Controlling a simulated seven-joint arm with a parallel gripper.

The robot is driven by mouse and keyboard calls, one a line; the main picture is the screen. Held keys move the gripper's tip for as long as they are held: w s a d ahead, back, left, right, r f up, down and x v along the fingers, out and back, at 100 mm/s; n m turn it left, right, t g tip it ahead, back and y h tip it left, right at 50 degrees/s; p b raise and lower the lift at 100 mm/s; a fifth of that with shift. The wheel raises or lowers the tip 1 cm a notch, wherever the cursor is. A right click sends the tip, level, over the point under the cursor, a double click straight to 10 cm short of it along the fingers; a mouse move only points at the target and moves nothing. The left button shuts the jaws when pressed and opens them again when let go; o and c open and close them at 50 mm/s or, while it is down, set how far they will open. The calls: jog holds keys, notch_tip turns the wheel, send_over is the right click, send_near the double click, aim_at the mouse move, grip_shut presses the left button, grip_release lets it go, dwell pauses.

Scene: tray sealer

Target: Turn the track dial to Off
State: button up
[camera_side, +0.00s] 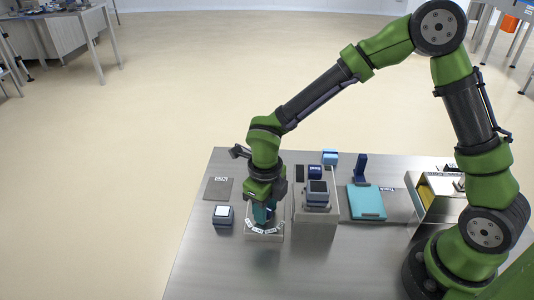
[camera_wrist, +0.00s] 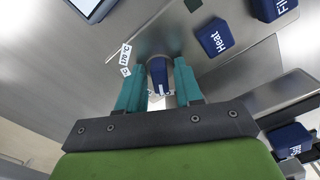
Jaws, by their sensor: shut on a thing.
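A dark blue dial knob (camera_wrist: 159,72) with a white mark near its lower end stands between the two teal fingers of my gripper (camera_wrist: 158,88) in the wrist view. My gripper is shut on this knob. In the side view my gripper (camera_side: 264,214) points down over a small pale dial box (camera_side: 264,238), whose front shows an arc of white labels. The knob itself is hidden there by the fingers. White labels (camera_wrist: 125,57) lie left of the knob in the wrist view; their text is too small to read surely, and I cannot tell which setting the knob points to.
Blue blocks marked "Heat" (camera_wrist: 215,37) and "Fil..." (camera_wrist: 270,8) stand right of the knob, with another blue block (camera_wrist: 289,140) lower right. A grey machine (camera_side: 316,220) stands close right of my gripper. A small screen unit (camera_side: 223,215) is left. A teal plate (camera_side: 366,202) lies farther right.

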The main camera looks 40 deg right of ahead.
jog(key=o, duration=0.4)
jog(key=shift+o, duration=0.2)
jog(key=shift+r, duration=3.5)
jog(key=shift+s+d+r+m, duration=0.1)
jog(key=shift+d+r+m, duration=0.2)
jog(key=shift+m, duration=0.3)
jog(key=s+d+r+m, duration=0.1)
jog(key=m, duration=0.3)
jog(key=d+r+m+t, duration=0.1)
jog(key=d+r+m, duration=0.1)
jog(key=m, duration=0.1)
jog(key=s+d+r+m, duration=0.1)
jog(key=d+r+m, duration=0.1)
jog(key=m, duration=0.2)
jog(key=shift+s+d+m+t+h, duration=0.15)
jog(key=shift+s+m+t+h, duration=0.15)
jog(key=shift+s+t, duration=0.1)
jog(key=s+d+r+m+t+y, duration=0.1)
jog(key=s+d+r+m, duration=0.3)
jog(key=m, duration=1.1)
jog(key=s+d+r+m+t+y, duration=0.1)
jog(key=s+d+r+m+t, duration=0.3)
jog(key=m, duration=1.1)
jog(key=shift+s+r+m+y, duration=0.3)
jog(key=shift+s+m, duration=0.1)
jog(key=shift+s, duration=0.55)
